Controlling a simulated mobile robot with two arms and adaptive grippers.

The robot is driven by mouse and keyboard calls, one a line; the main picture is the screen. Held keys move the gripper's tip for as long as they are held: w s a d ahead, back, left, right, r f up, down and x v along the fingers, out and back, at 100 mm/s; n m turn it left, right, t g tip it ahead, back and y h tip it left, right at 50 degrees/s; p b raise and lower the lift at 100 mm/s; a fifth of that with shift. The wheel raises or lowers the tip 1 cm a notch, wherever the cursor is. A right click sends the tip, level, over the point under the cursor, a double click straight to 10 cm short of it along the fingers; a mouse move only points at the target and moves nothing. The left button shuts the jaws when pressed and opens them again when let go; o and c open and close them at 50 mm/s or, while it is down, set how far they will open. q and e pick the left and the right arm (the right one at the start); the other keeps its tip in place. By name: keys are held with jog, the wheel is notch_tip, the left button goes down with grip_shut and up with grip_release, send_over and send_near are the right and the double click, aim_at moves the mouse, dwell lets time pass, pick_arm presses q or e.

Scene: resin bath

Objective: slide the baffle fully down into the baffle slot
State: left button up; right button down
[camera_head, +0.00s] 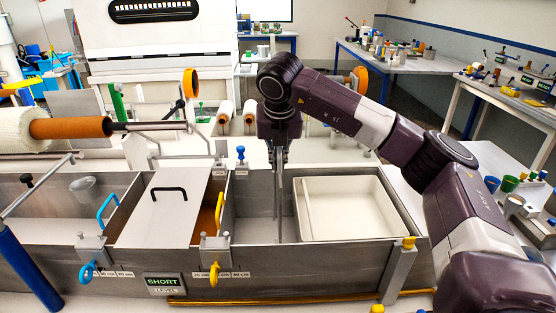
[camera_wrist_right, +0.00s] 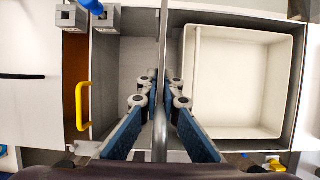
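My right gripper (camera_head: 279,145) points down over the steel bath. In the right wrist view its two blue-padded fingers (camera_wrist_right: 161,92) close on either side of a thin grey upright plate, which I take as the baffle (camera_wrist_right: 160,128). In the head view the baffle (camera_head: 279,205) is a narrow, nearly edge-on upright strip below the gripper, reaching down into the bath, left of the white tray. The baffle slot cannot be made out, and I cannot tell how deep the plate sits. My left gripper is not in view.
The white tray (camera_head: 345,207) sits in the bath's right part. A grey lid with a black handle (camera_head: 168,193) and a yellow handle (camera_head: 219,213) are to the left. A blue-knobbed post (camera_head: 240,155) stands at the back. The compartment left of the baffle looks empty.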

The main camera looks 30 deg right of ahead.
jog(key=shift+f+b, duration=5.65)
jog(key=shift+f, duration=1.8)
jog(key=shift+d+f+b, duration=0.1)
jog(key=shift+f+b, duration=0.35)
jog(key=shift+f, duration=0.1)
jog(key=shift+f+b, duration=0.45)
jog(key=shift+f, duration=0.2)
jog(key=c, duration=2.6)
grip_release()
jog(key=o, duration=0.5)
jog(key=shift+f, duration=0.1)
jog(key=shift+s, duration=0.1)
jog(key=shift+v, duration=4.1)
